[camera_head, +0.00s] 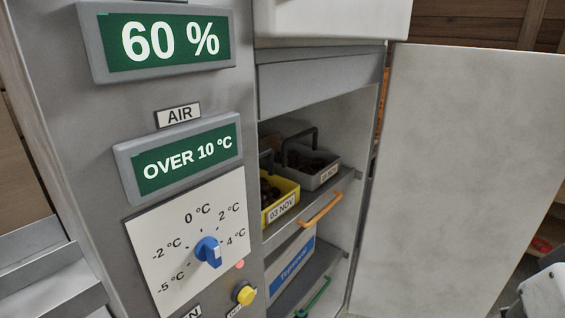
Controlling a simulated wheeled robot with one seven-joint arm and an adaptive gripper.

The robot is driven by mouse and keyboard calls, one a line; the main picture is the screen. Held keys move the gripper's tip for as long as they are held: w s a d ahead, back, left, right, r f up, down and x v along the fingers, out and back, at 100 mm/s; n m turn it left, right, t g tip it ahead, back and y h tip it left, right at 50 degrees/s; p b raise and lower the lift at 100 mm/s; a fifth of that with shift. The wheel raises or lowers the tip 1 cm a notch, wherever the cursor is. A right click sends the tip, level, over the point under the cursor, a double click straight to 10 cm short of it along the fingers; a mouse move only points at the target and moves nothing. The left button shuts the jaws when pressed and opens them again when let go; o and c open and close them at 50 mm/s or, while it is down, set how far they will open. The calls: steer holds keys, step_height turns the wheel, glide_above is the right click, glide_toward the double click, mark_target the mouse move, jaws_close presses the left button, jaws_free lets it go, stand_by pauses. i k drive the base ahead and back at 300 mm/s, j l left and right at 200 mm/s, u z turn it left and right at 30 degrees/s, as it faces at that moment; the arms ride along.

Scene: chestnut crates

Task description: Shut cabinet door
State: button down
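The cabinet (320,83) is grey metal, with its lower compartment standing open in the middle of the head view. Its door (465,180) is a large pale grey panel, swung wide open to the right of the opening. The door's bottom edge is cut off by the frame, and no handle shows on the face in view. A white and black part at the bottom right edge looks like a piece of my arm, in front of the door's right side. My gripper's fingers are not in view.
Inside are a yellow crate (283,204) labelled 03 NOV and a grey crate (328,176), both holding chestnuts. An orange handle (321,210) and a green handle (314,298) stick out at the shelf fronts. A control panel with a blue knob (207,250) stands left.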

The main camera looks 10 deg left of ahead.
mark_target(470, 164)
steer(key=u, duration=0.85)
steer(key=k+l, duration=0.1)
steer(key=l, duration=3)
steer(key=i+l, duration=0.1)
steer(key=l, duration=0.5)
steer(key=i+l, duration=0.15)
steer(key=l, duration=0.45)
steer(key=i+l+u, duration=0.1)
steer(key=l, duration=0.45)
steer(key=i+l, duration=0.1)
steer(key=l, duration=0.5)
steer(key=i+l, duration=0.1)
steer(key=l, duration=0.5)
steer(key=i+l, duration=0.2)
steer(key=l, duration=0.15)
steer(key=i+l, duration=0.15)
steer(key=l, duration=0.15)
steer(key=i+l, duration=0.2)
steer(key=l, duration=0.15)
